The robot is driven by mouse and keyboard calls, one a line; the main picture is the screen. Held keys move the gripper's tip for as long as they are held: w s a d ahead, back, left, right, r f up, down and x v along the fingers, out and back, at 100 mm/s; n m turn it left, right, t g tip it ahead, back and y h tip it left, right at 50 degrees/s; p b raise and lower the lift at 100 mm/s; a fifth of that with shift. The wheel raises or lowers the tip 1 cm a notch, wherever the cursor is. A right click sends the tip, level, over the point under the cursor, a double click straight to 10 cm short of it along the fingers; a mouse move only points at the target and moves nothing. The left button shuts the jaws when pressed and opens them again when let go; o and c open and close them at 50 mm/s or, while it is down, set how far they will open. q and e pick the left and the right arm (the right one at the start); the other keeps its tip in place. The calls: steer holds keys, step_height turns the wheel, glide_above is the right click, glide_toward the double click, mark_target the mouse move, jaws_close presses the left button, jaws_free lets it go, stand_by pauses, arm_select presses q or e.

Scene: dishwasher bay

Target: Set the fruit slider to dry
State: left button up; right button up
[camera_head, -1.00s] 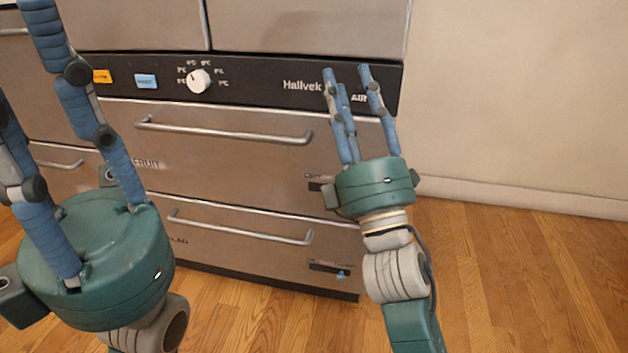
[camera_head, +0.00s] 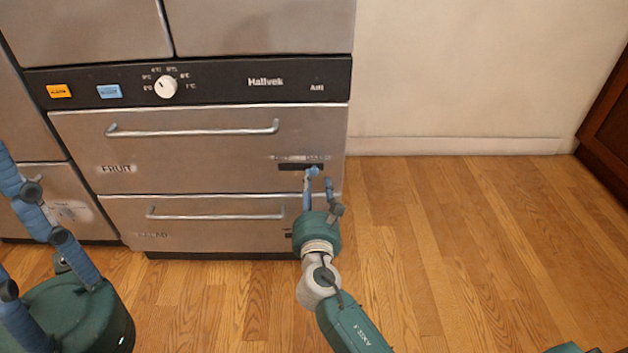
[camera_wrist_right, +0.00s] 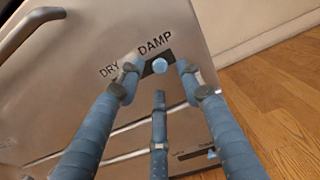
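The fruit drawer (camera_head: 200,150) is the upper drawer, marked FRUIT, shut. Its slider slot (camera_head: 290,167) is a dark strip at the drawer's right. In the right wrist view the slider's round light-blue knob (camera_wrist_right: 159,66) sits in the slot below the word DAMP; DRY is to the left. My right gripper (camera_head: 318,180) is in front of the slot's right end. In the wrist view its three fingers are spread around the knob, one on each side and one below, with no clear contact. My left gripper (camera_head: 30,225) is at the lower left, fingers apart, empty, partly cut off.
The lower drawer (camera_head: 200,235) has its own slider (camera_wrist_right: 211,154). Bar handles (camera_head: 195,130) stick out from both drawers. A control panel (camera_head: 215,88) with a white dial (camera_head: 165,86) and orange and blue buttons is above. The wooden floor (camera_head: 450,240) at right is clear.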

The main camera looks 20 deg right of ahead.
mark_target(314, 172)
steer(key=shift+b+x, duration=0.35)
steer(key=shift+x, duration=1.4)
jaws_close()
steer(key=shift+a+r, duration=0.1)
